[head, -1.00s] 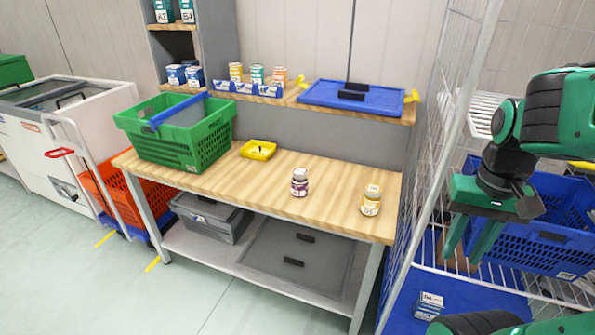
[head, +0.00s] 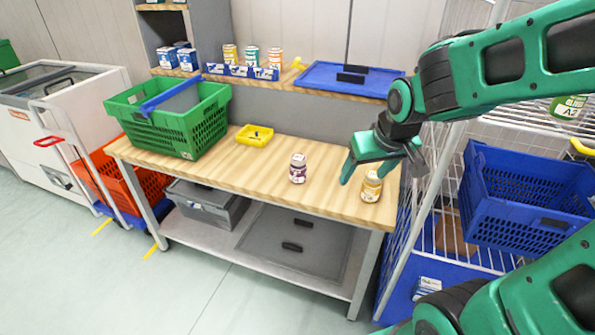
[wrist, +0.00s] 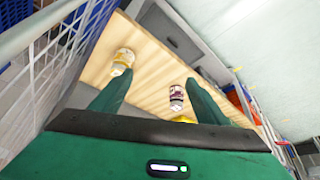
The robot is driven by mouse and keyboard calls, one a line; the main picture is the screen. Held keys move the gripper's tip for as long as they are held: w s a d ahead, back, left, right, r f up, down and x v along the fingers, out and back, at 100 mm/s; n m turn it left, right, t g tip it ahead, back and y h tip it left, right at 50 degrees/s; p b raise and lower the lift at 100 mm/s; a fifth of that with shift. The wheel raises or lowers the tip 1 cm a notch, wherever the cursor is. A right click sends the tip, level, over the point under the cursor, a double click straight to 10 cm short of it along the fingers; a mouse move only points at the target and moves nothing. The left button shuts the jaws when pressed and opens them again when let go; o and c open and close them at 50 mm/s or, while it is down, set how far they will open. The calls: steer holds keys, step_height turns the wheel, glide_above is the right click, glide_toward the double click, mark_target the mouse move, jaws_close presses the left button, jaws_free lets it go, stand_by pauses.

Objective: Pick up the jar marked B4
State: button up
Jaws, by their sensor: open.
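Two jars stand on the wooden tabletop (head: 235,178). One is a dark purple jar (head: 298,168) with a pale lid. The other is a yellow jar (head: 371,186) with a pale lid, near the right end. I cannot read B4 on either. My gripper (head: 382,168) is open and empty, pointing down above the right end, close over the yellow jar in the picture. In the wrist view, the yellow jar (wrist: 122,62) shows by the left fingertip and the purple jar (wrist: 176,98) beside the right finger.
A green basket (head: 190,128) and a yellow tray (head: 255,135) stand on the table's left part. A shelf behind holds small containers and a blue lid (head: 330,78). A wire rack with a blue crate (head: 515,195) borders the right end.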

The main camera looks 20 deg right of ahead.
steer(key=w+a+f+n+t+y, duration=0.1)
steer(key=w+a+f+t, duration=0.15)
steer(key=w, duration=0.35)
steer(key=w+a+f+t, duration=0.1)
steer(key=w+a+f, duration=0.1)
steer(key=w+f, duration=0.35)
steer(key=t, duration=0.4)
glide_toward(301, 169)
steer(key=shift+n+y, duration=0.3)
steer(key=shift+y, duration=0.1)
steer(key=x, duration=0.5)
steer(key=shift+w+d, duration=0.1)
steer(key=shift+d, duration=0.2)
steer(key=shift+w+a+f+t, duration=0.15)
steer(key=shift+w+f+t, duration=0.25)
steer(key=shift+w+t, duration=0.05)
steer(key=x, duration=1)
steer(key=shift+w+f, duration=0.15)
steer(key=shift+w, duration=0.1)
steer(key=c, duration=1.4)
